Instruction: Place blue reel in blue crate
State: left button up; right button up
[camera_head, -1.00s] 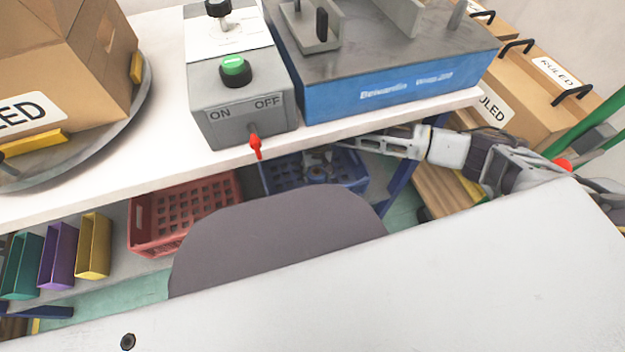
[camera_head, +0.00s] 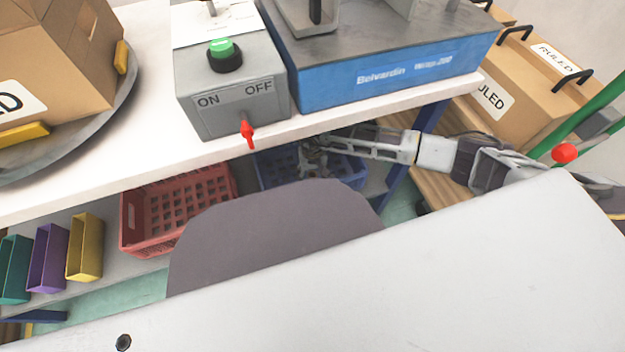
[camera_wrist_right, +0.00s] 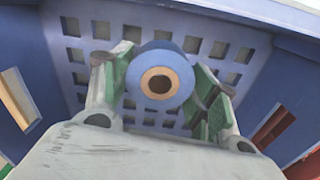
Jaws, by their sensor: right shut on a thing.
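The blue reel (camera_wrist_right: 160,55), with a tan ring around a dark core hole, sits between the green-padded fingers of my right gripper (camera_wrist_right: 164,76) in the right wrist view. The gripper is shut on it. The lattice of the blue crate (camera_wrist_right: 238,28) spreads behind and around the reel. In the head view, my right gripper (camera_head: 312,155) reaches in from the right beneath the white tabletop, over the blue crate (camera_head: 350,172). There the reel is too small and shaded to make out. I cannot tell if the reel touches the crate. My left gripper is out of view.
A red crate (camera_head: 178,207) stands left of the blue crate on the lower shelf, with yellow (camera_head: 86,247), purple and teal bins further left. The white tabletop (camera_head: 90,180) overhangs them, carrying a grey switch box (camera_head: 232,102) and a blue machine (camera_head: 400,78).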

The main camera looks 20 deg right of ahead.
aim_at(313, 180)
jog(key=shift+f+b, duration=0.8)
jog(key=shift+f, duration=1.1)
jog(key=shift+f, duration=0.1)
jog(key=o, duration=1.1)
jog(key=shift+r, duration=0.2)
jog(key=shift+r+p, duration=0.4)
jog(key=shift+r, duration=0.25)
notch_tip(313, 180, up, 6)
jog(key=shift+r+p, duration=0.1)
jog(key=shift+p, duration=1.1)
